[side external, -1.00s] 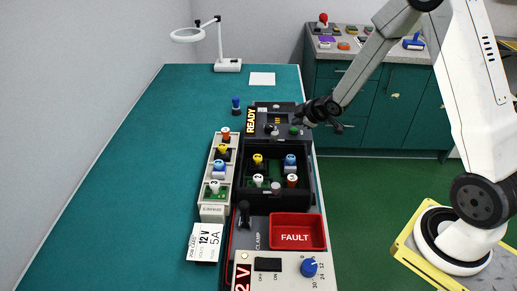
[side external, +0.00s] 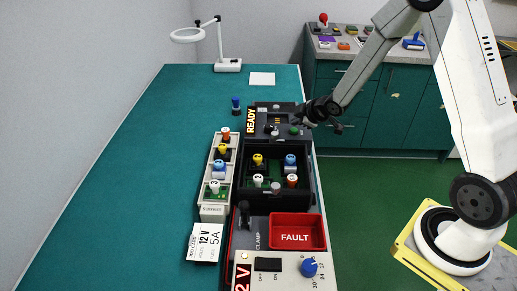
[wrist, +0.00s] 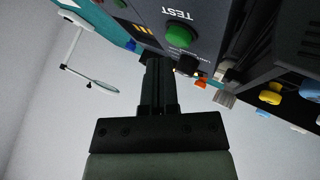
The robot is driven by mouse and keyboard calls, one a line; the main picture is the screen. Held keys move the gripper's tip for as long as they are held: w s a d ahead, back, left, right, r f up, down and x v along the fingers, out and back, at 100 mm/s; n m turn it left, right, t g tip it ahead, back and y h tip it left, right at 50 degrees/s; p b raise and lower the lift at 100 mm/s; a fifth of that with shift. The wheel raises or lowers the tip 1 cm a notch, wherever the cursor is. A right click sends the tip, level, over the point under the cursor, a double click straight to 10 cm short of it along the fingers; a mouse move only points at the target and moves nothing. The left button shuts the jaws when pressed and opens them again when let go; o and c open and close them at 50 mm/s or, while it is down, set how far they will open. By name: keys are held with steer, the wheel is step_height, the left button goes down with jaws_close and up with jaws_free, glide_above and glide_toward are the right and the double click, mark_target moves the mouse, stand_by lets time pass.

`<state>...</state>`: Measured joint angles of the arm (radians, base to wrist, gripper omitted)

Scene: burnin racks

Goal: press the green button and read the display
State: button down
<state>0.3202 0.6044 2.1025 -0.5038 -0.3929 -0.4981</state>
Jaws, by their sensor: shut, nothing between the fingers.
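The green button (wrist: 179,36) is a round green knob below the word TEST on a dark panel in the wrist view. In the side view the green button (side external: 294,130) is small, on the dark test unit (side external: 285,107). The upright display (side external: 251,121) at the unit's left side reads READY in yellow letters. My gripper (side external: 300,121) is shut and empty, close to the button at the unit's right edge. In the wrist view my gripper (wrist: 158,62) reaches toward the panel near the button. I cannot tell whether it touches it.
A black rack (side external: 310,170) with several coloured-top parts sits in front of the unit. A pale tray (side external: 212,195) of similar parts lies to its left. A red FAULT bin (side external: 297,232) and a power supply (side external: 285,285) stand nearer. The bench's left side is clear.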

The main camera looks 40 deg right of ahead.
mark_target(296, 130)
steer(key=shift+f, duration=0.15)
steer(key=shift+f, duration=0.3)
steer(key=shift+f, duration=0.45)
stand_by(1.3)
steer(key=shift+r, duration=0.9)
steer(key=shift+r, duration=0.1)
steer(key=shift+r, duration=2.4)
